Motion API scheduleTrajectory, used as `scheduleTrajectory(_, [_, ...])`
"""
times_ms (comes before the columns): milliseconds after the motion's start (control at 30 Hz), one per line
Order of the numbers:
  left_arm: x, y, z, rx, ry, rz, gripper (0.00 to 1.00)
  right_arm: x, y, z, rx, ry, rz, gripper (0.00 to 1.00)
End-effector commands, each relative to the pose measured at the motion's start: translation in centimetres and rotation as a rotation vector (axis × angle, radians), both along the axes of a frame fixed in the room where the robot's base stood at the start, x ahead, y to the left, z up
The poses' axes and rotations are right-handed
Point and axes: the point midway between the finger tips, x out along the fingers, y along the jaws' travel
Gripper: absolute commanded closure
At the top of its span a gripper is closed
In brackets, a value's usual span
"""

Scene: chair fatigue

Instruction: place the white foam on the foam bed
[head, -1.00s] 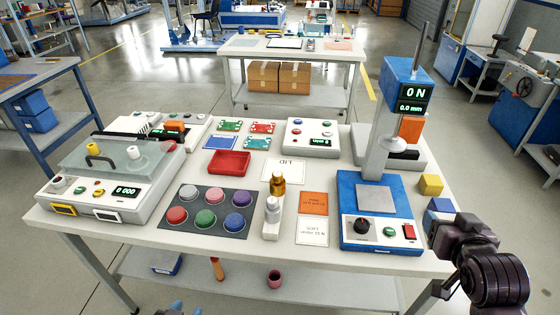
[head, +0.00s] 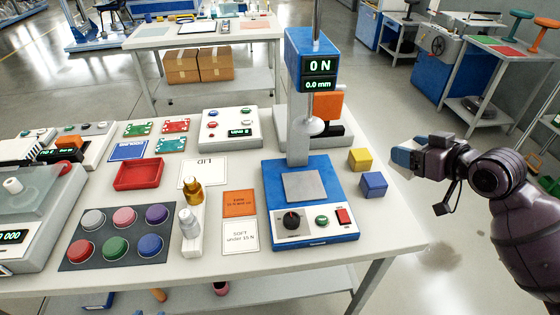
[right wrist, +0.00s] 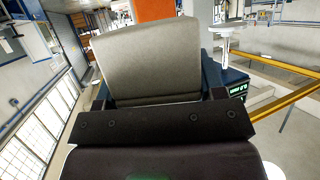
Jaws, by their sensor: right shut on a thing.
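My right gripper (head: 424,158) is shut on a pale block, the white foam (right wrist: 155,62), which shows light grey in the right wrist view. The blue press tester (head: 275,208) has a bare grey square plate (head: 305,187), which looks like the foam bed. A round press head (head: 313,126) hangs above it. The tester reads 0 N and 0.0 mm. My left gripper is not in view.
A yellow cube (head: 360,160) and a blue cube (head: 374,184) stand right of the tester, between it and my right gripper. An orange block (head: 328,105) stands behind the press column. Orange and white cards (head: 238,235) lie left of the tester.

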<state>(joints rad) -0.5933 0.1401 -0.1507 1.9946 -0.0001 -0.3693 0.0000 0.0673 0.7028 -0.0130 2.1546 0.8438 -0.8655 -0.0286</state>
Motion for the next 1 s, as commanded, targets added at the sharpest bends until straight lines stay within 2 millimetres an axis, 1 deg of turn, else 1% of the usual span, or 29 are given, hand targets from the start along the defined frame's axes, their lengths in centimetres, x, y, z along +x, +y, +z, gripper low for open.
scheduleTrajectory(167, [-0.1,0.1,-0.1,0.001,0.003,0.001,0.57,0.0,0.0,0.0,0.0,0.0,0.004,0.6])
scheduleTrajectory(267, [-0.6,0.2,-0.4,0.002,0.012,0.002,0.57,0.0,0.0,-0.8,0.0,0.003,0.003,0.6])
scheduleTrajectory(367, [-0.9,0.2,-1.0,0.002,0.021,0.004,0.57,0.0,0.0,-2.6,0.002,0.006,0.003,0.6])
scheduleTrajectory(800, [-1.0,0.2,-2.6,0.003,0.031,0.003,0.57,-0.1,0.0,-12.1,0.001,0.006,0.001,0.6])
scheduleTrajectory(900, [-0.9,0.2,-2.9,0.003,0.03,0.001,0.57,-0.1,0.0,-13.9,0.001,0.005,0.002,0.6])
scheduleTrajectory(1000, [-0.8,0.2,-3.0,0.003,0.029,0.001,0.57,-0.1,0.0,-15.1,0.001,0.004,0.002,0.6])
